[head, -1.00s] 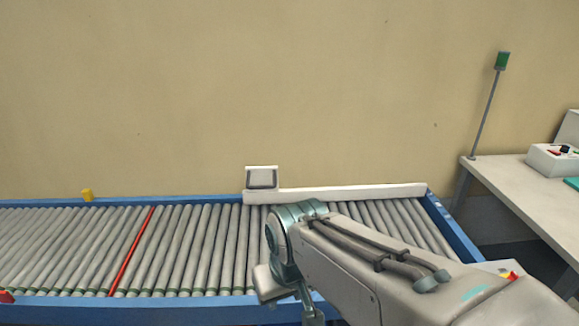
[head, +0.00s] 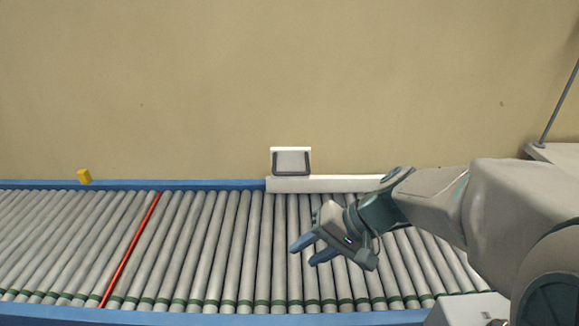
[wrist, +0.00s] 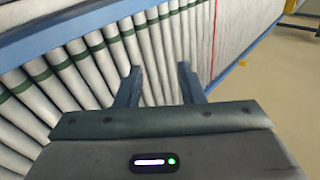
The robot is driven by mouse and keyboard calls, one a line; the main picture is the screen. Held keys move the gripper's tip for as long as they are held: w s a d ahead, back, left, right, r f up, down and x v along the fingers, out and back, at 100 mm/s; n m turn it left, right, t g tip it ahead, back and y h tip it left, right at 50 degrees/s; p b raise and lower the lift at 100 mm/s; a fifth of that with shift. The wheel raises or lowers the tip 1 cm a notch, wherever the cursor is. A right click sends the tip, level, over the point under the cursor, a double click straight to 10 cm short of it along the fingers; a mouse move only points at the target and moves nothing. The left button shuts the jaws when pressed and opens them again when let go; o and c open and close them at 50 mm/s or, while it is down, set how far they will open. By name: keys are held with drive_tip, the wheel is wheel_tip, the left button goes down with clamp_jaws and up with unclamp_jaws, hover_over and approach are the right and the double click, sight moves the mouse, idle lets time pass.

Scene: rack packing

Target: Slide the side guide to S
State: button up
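The side guide is a long white bar (head: 340,184) along the far rail of the roller conveyor, partly hidden on the right by my arm. A white block with a dark-framed grey face (head: 291,161) stands at its left end. My gripper (head: 305,251) is above the rollers, in front of and below the guide, apart from it. Its two blue fingers point left and are spread with nothing between them. In the wrist view the fingers (wrist: 158,80) are apart over the rollers. No S mark can be read.
The conveyor has blue rails (head: 200,184) and grey rollers, with one red roller (head: 130,250) at left. A yellow block (head: 84,176) sits on the far rail. The rollers left of my gripper are clear. A table (head: 555,152) stands at right behind my arm.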

drive_tip(key=w+a+f+m+t+y+b, duration=0.1)
drive_tip(key=w+a+f+t+y+b, duration=0.1)
drive_tip(key=w+f+y+b, duration=0.3)
drive_tip(key=m+t+b, duration=0.5)
drive_tip(key=t+b, duration=0.2)
drive_tip(key=t, duration=0.3)
approach(291, 172)
drive_tip(key=shift+y, duration=0.3)
drive_tip(key=x, duration=0.6)
drive_tip(key=f+x, duration=0.1)
drive_tip(key=x, duration=0.3)
drive_tip(key=shift+w, duration=0.2)
clamp_jaws()
drive_tip(key=shift+d+f, duration=0.1)
